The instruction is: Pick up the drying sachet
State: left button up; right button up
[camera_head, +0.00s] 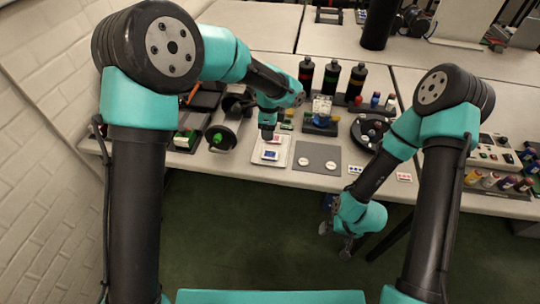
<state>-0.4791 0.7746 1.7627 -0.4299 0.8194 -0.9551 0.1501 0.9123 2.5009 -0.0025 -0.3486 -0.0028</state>
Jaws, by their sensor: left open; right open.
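Small white packets lie near the front of the table. One with blue marks (355,169) and one with red marks (404,177) lie on the tabletop; a white-and-blue piece (270,155) lies on a white tray (258,160). They are too small to tell which is the drying sachet. My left gripper (267,133) is open over the back of the white tray, behind the white-and-blue piece. My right gripper (347,246) is open, low in front of the table edge and away from the packets. Neither gripper visibly holds anything.
A grey mat (317,163) with two white discs lies right of the tray. Dark bottles (331,78) stand behind. A round black tray (370,132) and a blue stand (320,123) are near. A black cylinder with a green part (220,138) lies left.

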pick_arm(q)
send_over(270, 154)
notch_tip(270, 154, down, 7)
jog(key=shift+w+a+r, duration=0.1)
jog(key=shift+w+r, duration=0.05)
jog(key=shift+f, duration=2.6)
jog(key=shift+c, duration=0.4)
jog(key=c, duration=0.5)
jog(key=shift+r, duration=0.1)
